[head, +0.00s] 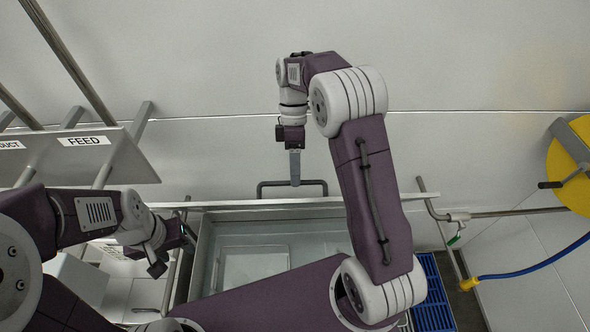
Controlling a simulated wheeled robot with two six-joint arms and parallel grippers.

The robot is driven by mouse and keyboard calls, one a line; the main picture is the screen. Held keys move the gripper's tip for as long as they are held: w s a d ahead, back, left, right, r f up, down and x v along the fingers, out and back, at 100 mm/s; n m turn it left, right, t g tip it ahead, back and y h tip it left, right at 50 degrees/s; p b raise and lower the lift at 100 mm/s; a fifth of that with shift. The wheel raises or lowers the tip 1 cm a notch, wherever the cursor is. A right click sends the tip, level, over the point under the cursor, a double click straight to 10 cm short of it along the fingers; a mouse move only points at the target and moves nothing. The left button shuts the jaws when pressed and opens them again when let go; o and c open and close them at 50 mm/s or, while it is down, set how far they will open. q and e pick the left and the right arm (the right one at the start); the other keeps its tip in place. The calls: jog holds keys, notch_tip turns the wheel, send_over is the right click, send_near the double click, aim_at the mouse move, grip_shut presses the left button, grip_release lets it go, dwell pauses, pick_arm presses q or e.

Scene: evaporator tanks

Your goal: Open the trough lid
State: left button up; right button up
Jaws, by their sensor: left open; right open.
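The trough (207,255) is below me at the middle, and its pale, box-like inside is in view, partly covered by my arm. A long thin pale edge, seemingly the lid (240,204) seen nearly edge-on, runs along its far side. A dark bar handle (270,184) sticks out beyond that edge. My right gripper (295,182) points down at the middle of the handle, its finger overlapping the bar; I cannot tell whether it touches. It is open. My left gripper (172,252) is open and empty at the trough's left side, away from the handle.
A grey panel labelled FEED (85,142) with pipes stands at the left. On the right are a yellow hose reel (572,165), a blue hose (540,265), a wall pipe (510,212) and a blue grate (431,292). The pale wall behind is bare.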

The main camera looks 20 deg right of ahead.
jog(key=shift+w+f, duration=0.1)
jog(key=shift+w, duration=0.05)
jog(key=b+v, duration=0.1)
jog(key=v, duration=0.8)
jog(key=shift+s+r+b, duration=0.2)
jog(key=shift+s+b, duration=0.05)
jog(key=shift+b, duration=0.1)
jog(key=shift+w+f, duration=0.1)
jog(key=shift+w, duration=0.1)
